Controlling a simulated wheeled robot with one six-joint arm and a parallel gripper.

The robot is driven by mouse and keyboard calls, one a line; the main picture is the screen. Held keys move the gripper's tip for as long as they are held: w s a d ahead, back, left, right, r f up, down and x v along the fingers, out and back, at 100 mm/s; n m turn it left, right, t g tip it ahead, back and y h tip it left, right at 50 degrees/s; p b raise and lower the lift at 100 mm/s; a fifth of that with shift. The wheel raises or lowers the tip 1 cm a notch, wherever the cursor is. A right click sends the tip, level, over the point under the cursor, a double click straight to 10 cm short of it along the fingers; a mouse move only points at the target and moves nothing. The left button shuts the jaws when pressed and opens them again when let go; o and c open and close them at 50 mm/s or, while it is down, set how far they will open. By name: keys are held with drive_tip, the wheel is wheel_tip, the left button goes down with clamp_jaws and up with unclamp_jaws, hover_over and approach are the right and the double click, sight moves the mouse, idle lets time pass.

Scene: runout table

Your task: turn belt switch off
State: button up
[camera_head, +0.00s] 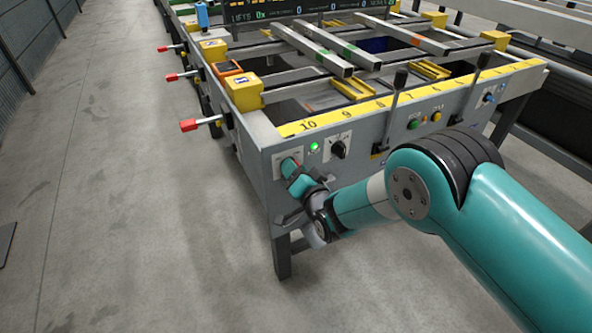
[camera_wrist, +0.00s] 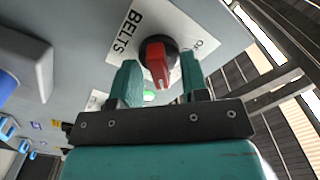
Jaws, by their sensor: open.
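The belt switch (camera_wrist: 158,62) is a red knob on a dark round base, on a white plate marked BELTS (camera_wrist: 127,32). In the wrist view its red handle points down toward my gripper. My gripper (camera_wrist: 159,75) is open, with one teal finger on each side of the knob. Gaps show between the fingers and the knob, and I cannot tell whether either finger touches it. In the head view my gripper (camera_head: 294,176) is at the left end of the table's front panel and mostly hides the switch.
A lit green lamp (camera_head: 314,147) and a black rotary selector (camera_head: 338,149) sit just right of my gripper. Further right are a green button (camera_head: 413,124), a yellow button (camera_head: 437,117) and upright levers (camera_head: 397,82). Red-handled levers (camera_head: 189,125) stick out at left.

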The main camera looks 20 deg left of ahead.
clamp_jaws()
drive_tip(key=shift+s+a+r+n+b, duration=0.1)
drive_tip(key=shift+n+b, duration=1.55)
drive_tip(key=shift+n, duration=1.3)
drive_tip(key=shift+s+a+n+b, duration=0.1)
drive_tip(key=shift+n+b, duration=1.6)
drive_tip(key=shift+n, duration=1.3)
drive_tip(key=shift+s+a+r+n+b, duration=0.1)
drive_tip(key=shift+n+b, duration=1.55)
drive_tip(key=shift+n, duration=1.3)
